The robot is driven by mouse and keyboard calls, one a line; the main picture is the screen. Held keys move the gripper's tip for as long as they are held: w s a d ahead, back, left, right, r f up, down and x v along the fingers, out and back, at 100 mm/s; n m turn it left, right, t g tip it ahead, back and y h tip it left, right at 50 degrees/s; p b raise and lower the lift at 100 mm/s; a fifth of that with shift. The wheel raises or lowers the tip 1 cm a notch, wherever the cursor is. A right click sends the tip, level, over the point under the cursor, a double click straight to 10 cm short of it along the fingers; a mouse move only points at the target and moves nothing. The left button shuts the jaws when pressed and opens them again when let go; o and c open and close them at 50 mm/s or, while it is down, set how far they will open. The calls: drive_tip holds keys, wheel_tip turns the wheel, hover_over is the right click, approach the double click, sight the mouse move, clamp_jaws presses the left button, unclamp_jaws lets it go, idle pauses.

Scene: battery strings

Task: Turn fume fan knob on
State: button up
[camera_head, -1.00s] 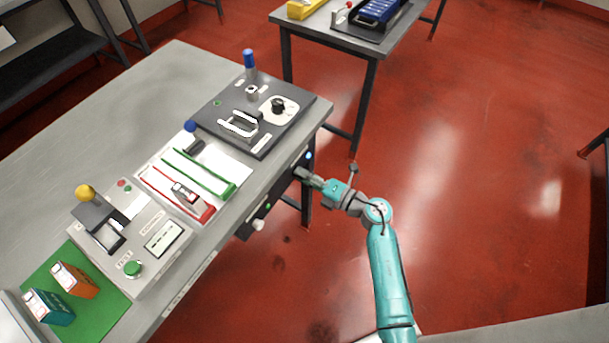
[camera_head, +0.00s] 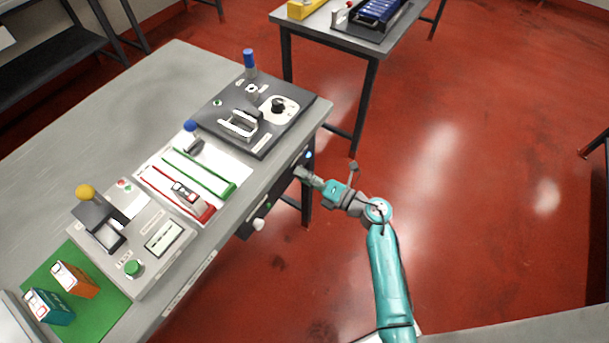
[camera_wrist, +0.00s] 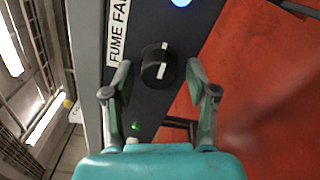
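The fume fan knob (camera_wrist: 158,66) is a black round knob with a white line, on the dark front panel under the bench top. In the wrist view it stands between and beyond my two fingertips. A "FUME FAN" label (camera_wrist: 118,32) is beside it. My gripper (camera_wrist: 160,88) is open, with a finger on each side of the knob and visible gaps to both. I cannot tell how deep the fingers reach around it. In the head view my gripper (camera_head: 299,172) is at the panel, and it hides the knob.
A blue light (camera_wrist: 181,2) and a green light (camera_wrist: 136,126) are on the panel. The bench top (camera_head: 160,75) overhangs the panel and carries a dark device plate (camera_head: 225,133) and a grey console (camera_head: 115,250). Red floor (camera_head: 480,200) is clear to the right.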

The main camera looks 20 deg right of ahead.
drive_tip(key=v, duration=1.2)
idle(0.6)
drive_tip(key=s+a+r+m+t+h, duration=0.2)
drive_tip(key=s+a+r+m+t, duration=0.15)
drive_tip(key=s+m, duration=0.25)
drive_tip(key=s+a+r+m+t+h, duration=0.2)
drive_tip(key=s+a+r+m, duration=0.1)
drive_tip(key=s+a+m, duration=0.3)
drive_tip(key=s+d+r+m+g+h, duration=0.1)
drive_tip(key=s+r+m+g+h, duration=0.1)
drive_tip(key=s+m, duration=0.6)
drive_tip(key=s+d+r+m+g+h, duration=0.1)
drive_tip(key=s+m+g+h, duration=0.2)
drive_tip(key=s+m, duration=0.6)
drive_tip(key=s+h, duration=0.1)
drive_tip(key=s, duration=0.3)
drive_tip(key=shift+d+r+h, duration=0.3)
drive_tip(key=shift+d+r, duration=0.05)
drive_tip(key=shift+r, duration=0.05)
